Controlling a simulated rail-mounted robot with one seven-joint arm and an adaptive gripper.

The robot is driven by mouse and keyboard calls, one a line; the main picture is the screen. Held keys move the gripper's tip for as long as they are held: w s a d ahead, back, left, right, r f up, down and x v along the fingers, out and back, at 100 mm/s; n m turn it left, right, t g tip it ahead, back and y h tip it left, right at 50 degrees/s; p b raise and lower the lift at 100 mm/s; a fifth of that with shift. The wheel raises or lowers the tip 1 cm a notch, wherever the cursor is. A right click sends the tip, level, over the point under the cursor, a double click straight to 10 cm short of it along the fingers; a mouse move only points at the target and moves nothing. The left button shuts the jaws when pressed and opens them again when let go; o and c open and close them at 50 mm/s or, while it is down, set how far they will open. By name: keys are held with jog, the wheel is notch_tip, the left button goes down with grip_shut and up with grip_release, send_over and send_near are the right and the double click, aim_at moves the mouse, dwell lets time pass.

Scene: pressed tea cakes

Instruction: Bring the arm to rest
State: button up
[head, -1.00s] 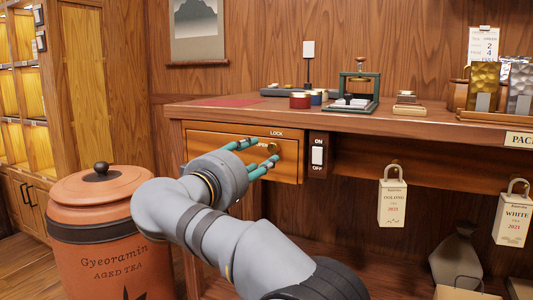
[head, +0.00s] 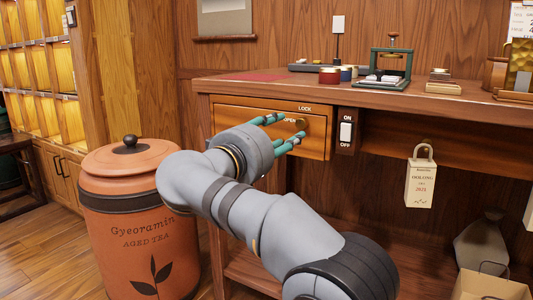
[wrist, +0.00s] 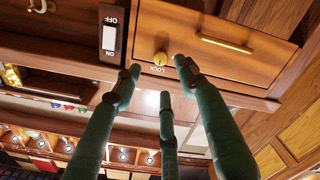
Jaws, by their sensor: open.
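My gripper (head: 294,128) has green fingers and is open and empty in front of the wooden drawer (head: 240,125) at the desk's left side. In the wrist view my gripper (wrist: 155,82) shows its fingers spread below the drawer front (wrist: 185,25). The round brass lock knob (wrist: 160,58) is close to the fingertips, with a visible gap in the wrist view. In the head view the knob (head: 302,123) is just beyond the fingers, partly hidden, under the LOCK lettering. The drawer looks shut.
An ON/OFF switch (head: 346,131) is right of the drawer. A large orange tea jar (head: 135,190) stands on the floor left of my arm. The desk top (head: 300,83) holds a small green press (head: 388,65) and tins.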

aim_at(300, 125)
jog(key=x, duration=0.9)
jog(key=shift+s, duration=0.1)
